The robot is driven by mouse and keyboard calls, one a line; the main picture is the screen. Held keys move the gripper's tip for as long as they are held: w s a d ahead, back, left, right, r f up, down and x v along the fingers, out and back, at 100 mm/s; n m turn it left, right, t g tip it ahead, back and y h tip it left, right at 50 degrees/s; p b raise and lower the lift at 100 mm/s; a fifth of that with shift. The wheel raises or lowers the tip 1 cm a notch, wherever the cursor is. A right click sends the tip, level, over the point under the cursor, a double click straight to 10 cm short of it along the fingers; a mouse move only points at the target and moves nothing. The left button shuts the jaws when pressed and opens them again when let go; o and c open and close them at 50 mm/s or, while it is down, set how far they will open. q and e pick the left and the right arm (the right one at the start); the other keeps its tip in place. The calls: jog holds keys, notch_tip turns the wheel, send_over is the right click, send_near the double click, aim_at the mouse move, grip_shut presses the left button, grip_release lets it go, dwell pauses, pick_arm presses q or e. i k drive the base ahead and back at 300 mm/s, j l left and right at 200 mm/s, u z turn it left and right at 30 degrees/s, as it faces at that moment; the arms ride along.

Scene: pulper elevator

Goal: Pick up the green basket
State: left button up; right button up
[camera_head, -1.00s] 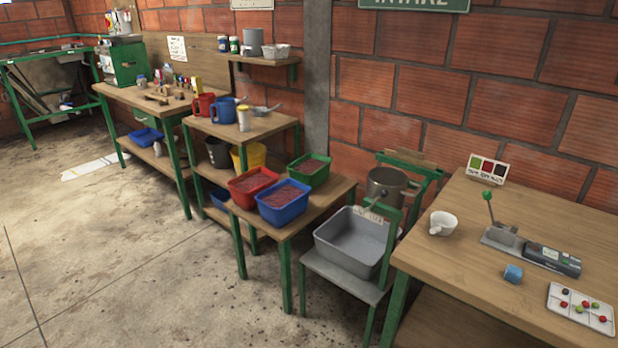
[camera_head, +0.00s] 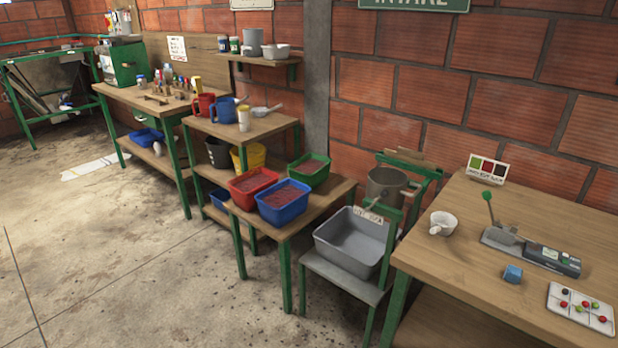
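The green basket (camera_head: 308,170) is a shallow rectangular tub at the back right of a low wooden table (camera_head: 333,196), close to the brick wall. It stands upright behind a red basket (camera_head: 252,186) and a blue basket (camera_head: 284,202), which both hold red contents. Neither of my grippers is in view.
A grey tub (camera_head: 351,242) stands on a green-framed stand right of the low table, with a metal pot (camera_head: 385,186) behind it. A wooden table (camera_head: 450,270) fills the right. A shelf table (camera_head: 262,138) stands behind left. The concrete floor (camera_head: 130,270) in front is clear.

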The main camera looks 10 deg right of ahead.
aim_at(312, 169)
jog(key=u, duration=0.85)
jog(key=i+u, duration=0.35)
jog(key=i, duration=1.65)
jog(key=i+j+z, duration=0.1)
jog(key=i, duration=0.7)
jog(key=i+j, duration=0.1)
jog(key=i, duration=0.65)
jog(key=i+j, duration=0.15)
jog(key=i, duration=0.65)
jog(key=i+z, duration=0.15)
jog(key=z, duration=3.35)
jog(key=i+j+z, duration=0.1)
jog(key=i+z, duration=0.15)
jog(key=z, duration=0.15)
jog(key=i+j+z, duration=0.2)
jog(key=z, duration=0.2)
jog(key=i+j+z, duration=0.4)
jog(key=k+l, duration=0.1)
jog(key=l, duration=0.05)
